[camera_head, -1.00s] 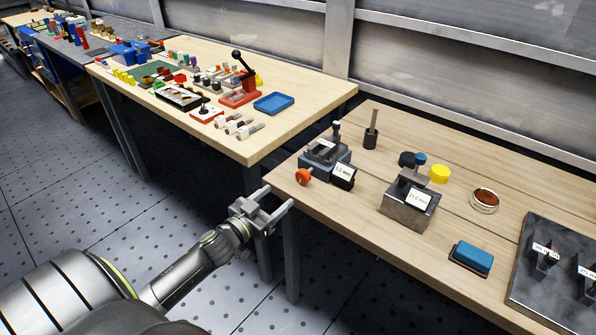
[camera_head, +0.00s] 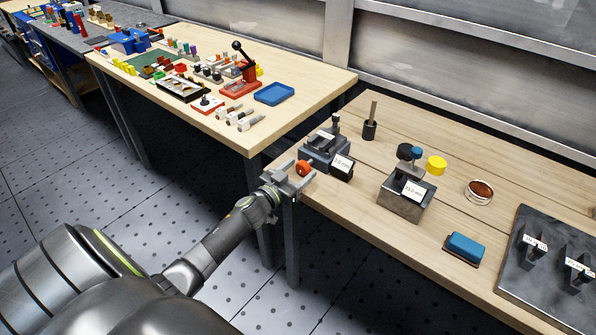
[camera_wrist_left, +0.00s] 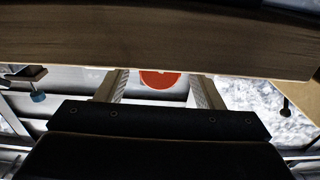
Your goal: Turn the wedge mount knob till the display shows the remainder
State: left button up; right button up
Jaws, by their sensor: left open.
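The wedge mount (camera_head: 325,146) is a dark grey block at the near left of the wooden bench. Its orange-red knob (camera_head: 303,168) faces the bench's left edge. A small black display (camera_head: 342,167) with a white face stands beside it; it shows a number in mm, too small to read surely. My left gripper (camera_head: 299,174) is open at the knob, its fingers to either side. In the left wrist view the knob (camera_wrist_left: 160,78) shows between the two fingers, with gaps on both sides; its upper part is hidden by a wooden edge. My right gripper is not in view.
A metal block (camera_head: 401,203) with a white mm label stands to the right. Behind are a black holder (camera_head: 370,129), a yellow cylinder (camera_head: 436,165) and a round dish (camera_head: 479,191). A blue pad (camera_head: 465,248) and a dark plate (camera_head: 530,275) lie further right.

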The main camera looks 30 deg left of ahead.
pick_arm(q)
jog(key=c, duration=1)
jog(key=shift+d+m, duration=0.1)
jog(key=shift+m, duration=1.7)
jog(key=o, duration=1)
jog(key=shift+s, duration=0.1)
